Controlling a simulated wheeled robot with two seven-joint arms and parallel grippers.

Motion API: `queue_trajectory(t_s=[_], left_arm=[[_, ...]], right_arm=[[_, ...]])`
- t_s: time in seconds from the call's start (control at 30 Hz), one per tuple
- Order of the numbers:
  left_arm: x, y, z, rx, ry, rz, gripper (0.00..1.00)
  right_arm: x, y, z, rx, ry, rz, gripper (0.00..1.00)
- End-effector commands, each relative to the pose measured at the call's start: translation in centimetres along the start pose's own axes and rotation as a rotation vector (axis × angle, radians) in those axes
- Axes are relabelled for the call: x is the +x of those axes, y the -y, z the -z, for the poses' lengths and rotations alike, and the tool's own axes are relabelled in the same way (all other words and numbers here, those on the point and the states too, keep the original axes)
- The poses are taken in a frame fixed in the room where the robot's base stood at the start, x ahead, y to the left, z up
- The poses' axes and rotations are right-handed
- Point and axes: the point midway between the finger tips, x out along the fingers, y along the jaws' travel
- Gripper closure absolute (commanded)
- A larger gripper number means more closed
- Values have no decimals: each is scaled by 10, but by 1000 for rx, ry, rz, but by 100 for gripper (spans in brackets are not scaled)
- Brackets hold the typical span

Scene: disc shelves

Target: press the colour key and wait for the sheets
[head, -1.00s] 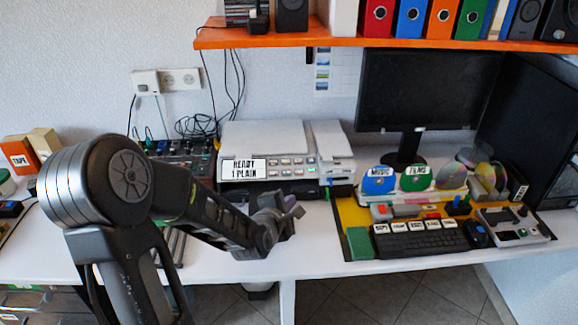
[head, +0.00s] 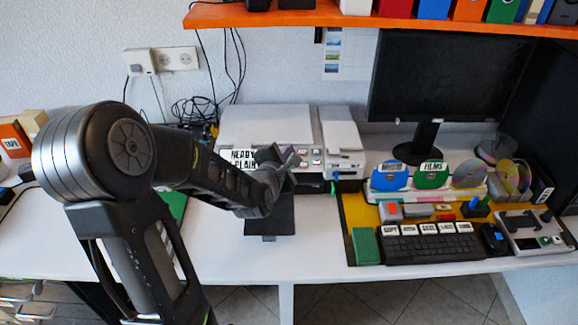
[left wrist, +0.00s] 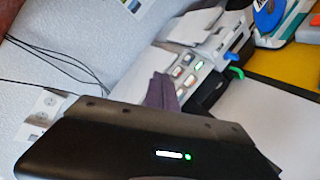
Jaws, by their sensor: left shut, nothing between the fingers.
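The printer (head: 340,150) stands on the white desk with a label reading "READY" and, partly covered, "PLAIN" (head: 241,157). My left gripper (head: 288,158) is shut and empty, in front of the printer's key panel, hiding some keys. In the left wrist view its purple-grey fingers (left wrist: 161,92) end beside the keys (left wrist: 183,71), one of which glows green. I cannot tell whether they touch a key or which key is the colour key. A dark flat tray (head: 270,215) lies below the gripper, with no sheet visible on it. My right gripper is out of view.
A monitor (head: 450,80), a keyboard (head: 435,247) and a disc rack (head: 440,195) stand to the right. An orange shelf (head: 300,17) crosses above. The desk (head: 320,250) is clear in front of the printer, around the tray.

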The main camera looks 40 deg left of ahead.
Motion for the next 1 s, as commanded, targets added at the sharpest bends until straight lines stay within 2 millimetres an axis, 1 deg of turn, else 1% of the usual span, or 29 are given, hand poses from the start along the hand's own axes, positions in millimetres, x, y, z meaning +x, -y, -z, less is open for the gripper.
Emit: queue_trajectory(t_s=[0.03,0.37,0.43,0.6,0.77,1.0], left_arm=[[4,6,4,0,0,1,100],[34,28,27,-1,-2,1,100],[40,33,32,-1,-1,0,100],[51,39,38,0,0,0,100],[54,41,40,0,0,0,100],[54,40,40,0,0,0,100]], right_arm=[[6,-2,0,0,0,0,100],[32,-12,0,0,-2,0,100],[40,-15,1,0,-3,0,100],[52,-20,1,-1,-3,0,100],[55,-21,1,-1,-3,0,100],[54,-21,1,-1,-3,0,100]])
